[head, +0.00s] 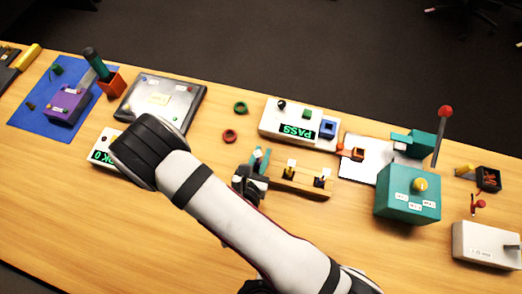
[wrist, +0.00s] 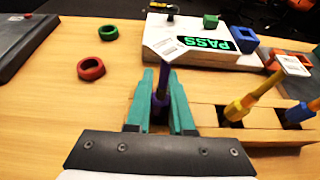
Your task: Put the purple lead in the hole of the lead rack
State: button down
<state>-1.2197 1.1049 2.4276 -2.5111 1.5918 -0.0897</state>
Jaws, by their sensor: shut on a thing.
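The lead rack (head: 303,187) is a light wooden block with dark square holes; it also shows in the wrist view (wrist: 212,118). My gripper (wrist: 160,90) has teal fingers shut on the purple lead (wrist: 161,85), a dark purple stick with a white tag at its top. The lead looks roughly upright between the fingers. In the head view my gripper (head: 260,160) is at the left end of the rack. The lead's lower end is hidden by the fingers, so I cannot tell whether it is in a hole.
Behind is a white tester (head: 298,122) reading PASS. A red ring (wrist: 91,68) and a green ring (wrist: 108,32) lie on the table to the left, with bare wood around them.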

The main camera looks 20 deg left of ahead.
jog(key=shift+f, duration=0.15)
jog(key=c, duration=0.8)
grip_release()
jog(key=shift+d, duration=0.1)
